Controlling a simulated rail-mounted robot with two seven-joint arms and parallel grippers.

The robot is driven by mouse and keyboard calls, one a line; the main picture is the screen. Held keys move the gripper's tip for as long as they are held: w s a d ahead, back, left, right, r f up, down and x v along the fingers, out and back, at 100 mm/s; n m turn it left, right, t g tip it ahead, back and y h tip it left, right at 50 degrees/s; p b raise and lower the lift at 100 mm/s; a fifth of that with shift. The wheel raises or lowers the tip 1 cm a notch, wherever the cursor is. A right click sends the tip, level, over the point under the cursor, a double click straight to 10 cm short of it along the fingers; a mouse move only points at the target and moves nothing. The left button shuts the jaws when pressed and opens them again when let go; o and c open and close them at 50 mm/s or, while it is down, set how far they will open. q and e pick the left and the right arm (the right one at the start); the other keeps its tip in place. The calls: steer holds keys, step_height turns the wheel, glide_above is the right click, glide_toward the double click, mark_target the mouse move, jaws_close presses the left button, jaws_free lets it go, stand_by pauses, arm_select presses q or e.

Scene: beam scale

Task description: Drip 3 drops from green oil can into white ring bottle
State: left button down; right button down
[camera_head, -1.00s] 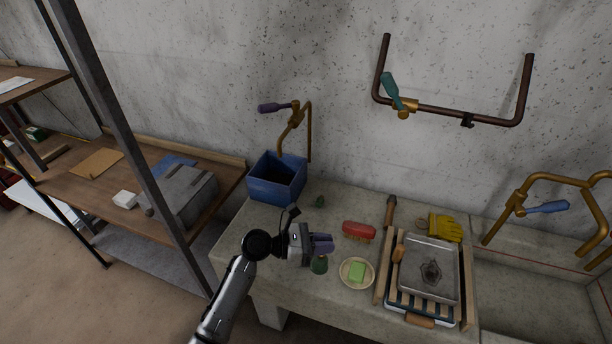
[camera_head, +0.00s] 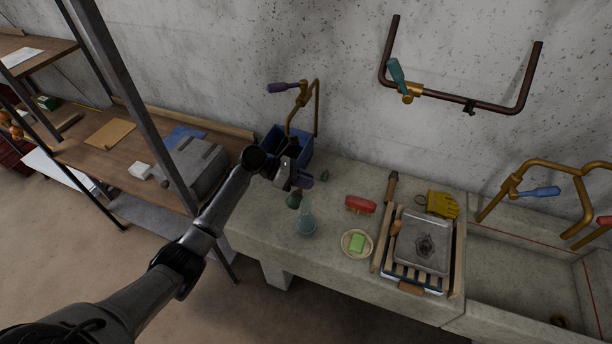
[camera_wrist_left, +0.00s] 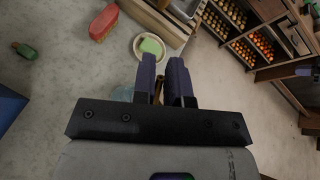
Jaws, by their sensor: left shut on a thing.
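My left gripper (camera_head: 303,182) is above the left part of the stone bench, with its purple fingers shut. A dark green can (camera_head: 294,200) shows just below the gripper and seems to hang from it; its tilt is unclear. In the left wrist view a thin brass-coloured part (camera_wrist_left: 159,90) sits between the fingers (camera_wrist_left: 166,82). A clear bluish bottle (camera_head: 307,224) stands on the bench just in front of the can; it also shows, partly hidden by the gripper, in the left wrist view (camera_wrist_left: 122,94). I cannot make out a white ring.
A small green bottle (camera_head: 325,176) lies behind on the bench. A red brush (camera_head: 360,205), a dish (camera_head: 345,249) with green soap (camera_head: 357,242), a metal tray (camera_head: 423,240) and yellow gloves (camera_head: 442,204) are to the right. A blue box (camera_head: 300,144) stands behind the gripper.

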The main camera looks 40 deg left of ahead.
arm_select(q)
step_height(320, 180, down, 6)
steer(key=n+g+y+b, duration=0.1)
steer(key=g+y+b, duration=0.1)
steer(key=b, duration=0.3)
steer(key=shift+f+g, duration=0.1)
steer(key=shift+g, duration=0.5)
steer(key=shift+r, duration=0.25)
steer(key=shift+p, duration=0.3)
steer(key=shift+n+g+p, duration=0.3)
steer(key=shift+p, duration=0.55)
steer(key=shift+f+p, duration=0.1)
steer(key=shift+p, duration=0.2)
steer(key=shift+y+p, duration=0.3)
steer(key=shift+p, duration=0.15)
stand_by(0.4)
steer(key=shift+g+p, duration=0.4)
steer(key=shift+p, duration=0.45)
stand_by(0.6)
